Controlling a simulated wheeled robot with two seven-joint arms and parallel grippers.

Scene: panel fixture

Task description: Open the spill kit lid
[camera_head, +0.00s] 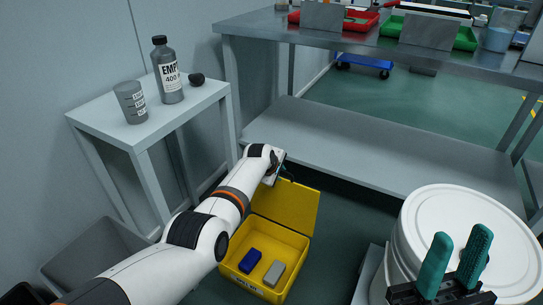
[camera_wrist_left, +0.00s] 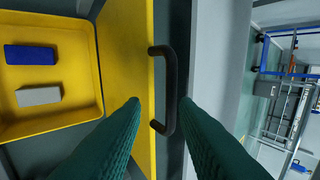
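The yellow spill kit box (camera_head: 232,272) sits on the floor, holding a blue block (camera_head: 250,260) and a grey block (camera_head: 273,273). Its yellow lid (camera_head: 290,205) stands raised at the far side, so the inside shows. The lid's dark handle (camera_wrist_left: 172,90) is in the left wrist view, on the lid's outer edge. My left gripper (camera_head: 276,168) is at the lid's top edge; its teal fingers (camera_wrist_left: 160,104) are apart, one on each side of the handle in the picture. Contact cannot be told. My right gripper (camera_head: 457,255) is open and empty in front of a white drum.
The white drum (camera_head: 440,205) stands at the right. A small side table (camera_head: 105,118) with a bottle (camera_head: 168,75) and a grey cup (camera_head: 130,102) is at the left. A metal workbench (camera_head: 300,38) with a low shelf (camera_head: 370,150) lies behind the box.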

